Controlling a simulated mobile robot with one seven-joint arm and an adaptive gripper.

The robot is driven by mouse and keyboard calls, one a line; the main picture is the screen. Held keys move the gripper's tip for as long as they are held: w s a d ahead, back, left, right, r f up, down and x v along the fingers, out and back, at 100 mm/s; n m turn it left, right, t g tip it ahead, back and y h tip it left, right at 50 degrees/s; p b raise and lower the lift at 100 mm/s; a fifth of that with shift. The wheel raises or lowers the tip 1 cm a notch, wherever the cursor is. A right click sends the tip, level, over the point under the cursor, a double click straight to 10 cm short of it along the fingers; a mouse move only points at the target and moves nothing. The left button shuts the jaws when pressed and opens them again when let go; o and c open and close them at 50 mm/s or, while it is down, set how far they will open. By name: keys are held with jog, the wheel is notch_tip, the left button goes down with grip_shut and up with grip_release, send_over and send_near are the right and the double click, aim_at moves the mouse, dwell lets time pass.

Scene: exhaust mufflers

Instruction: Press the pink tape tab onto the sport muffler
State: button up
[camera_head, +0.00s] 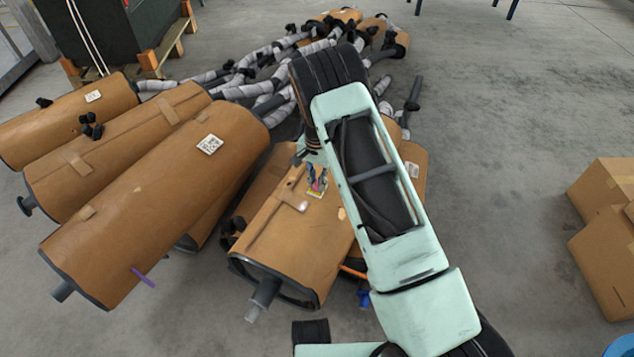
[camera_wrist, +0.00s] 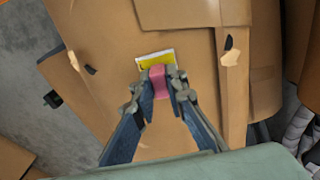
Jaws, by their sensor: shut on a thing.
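My gripper (camera_head: 316,178) is at the top face of a brown-wrapped muffler (camera_head: 285,238) in the middle of the head view. It also shows in the wrist view (camera_wrist: 160,82), shut on the pink tape tab (camera_wrist: 159,83). The tab is upright between the fingertips, by the lower edge of a white-and-yellow label (camera_wrist: 155,60) on the brown wrapping. I cannot tell whether the tab touches the surface. The label's print is too small to read, so I cannot confirm this is the sport muffler. My arm covers the muffler's right side.
Several large brown-wrapped mufflers (camera_head: 150,215) lie at the left, with a purple strip (camera_head: 143,278) on the nearest. Grey wrapped pipes (camera_head: 265,75) crowd the back. Cardboard boxes (camera_head: 603,235) stand at the right. The floor between my arm and the boxes is clear.

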dwell(0.6)
jog(key=shift+r+p, duration=2.05)
jog(key=shift+r, duration=1.5)
